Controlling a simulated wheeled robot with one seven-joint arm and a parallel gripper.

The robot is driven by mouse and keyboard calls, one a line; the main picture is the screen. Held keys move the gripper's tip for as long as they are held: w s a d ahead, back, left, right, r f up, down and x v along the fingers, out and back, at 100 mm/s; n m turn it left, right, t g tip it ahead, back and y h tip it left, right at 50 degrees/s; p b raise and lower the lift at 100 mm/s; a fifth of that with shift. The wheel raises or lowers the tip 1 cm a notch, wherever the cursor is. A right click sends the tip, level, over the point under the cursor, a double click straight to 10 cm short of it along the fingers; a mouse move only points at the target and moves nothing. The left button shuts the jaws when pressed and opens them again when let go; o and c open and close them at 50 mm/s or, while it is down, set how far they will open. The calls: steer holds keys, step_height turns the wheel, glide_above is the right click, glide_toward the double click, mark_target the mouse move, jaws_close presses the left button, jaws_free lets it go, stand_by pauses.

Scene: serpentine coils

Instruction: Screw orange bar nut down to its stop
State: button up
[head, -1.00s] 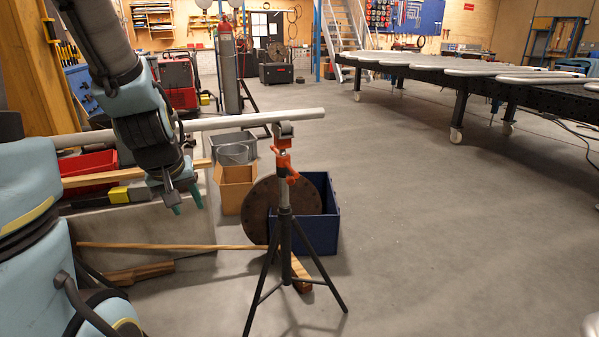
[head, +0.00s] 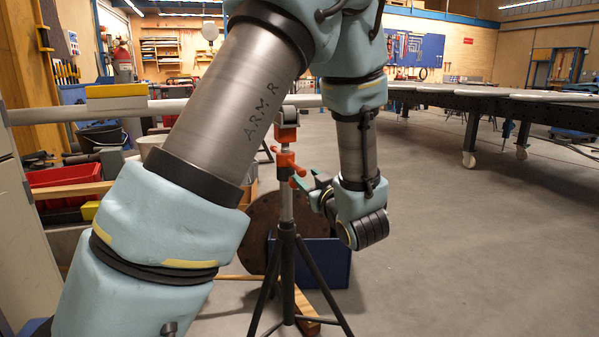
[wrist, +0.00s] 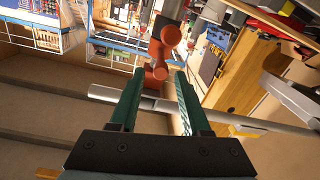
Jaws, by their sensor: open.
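The orange bar nut (head: 291,168) sits on the upright post of a black tripod stand (head: 287,228), below the roller head (head: 287,117). In the wrist view the orange piece (wrist: 161,52), with its round-ended bar, shows just beyond and between the fingertips. My gripper (head: 316,188) is to the right of the nut, its green fingers pointing toward it. In the wrist view my gripper (wrist: 156,78) is open with nothing held between its fingers. I cannot tell whether a finger touches the nut. My arm hides part of the scene left of the stand.
A long grey pipe (head: 60,114) runs toward the stand's head behind my arm. A blue crate (head: 325,262) and a rusty disc (head: 262,225) stand behind the tripod. A red bin (head: 70,180) is at left.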

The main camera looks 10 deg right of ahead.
mark_target(293, 163)
steer(key=w, duration=0.3)
steer(key=w+a, duration=0.1)
steer(key=w, duration=0.6)
steer(key=shift+a, duration=0.4)
steer(key=shift+c, duration=0.2)
steer(key=shift+s, duration=0.1)
jaws_close()
stand_by(0.6)
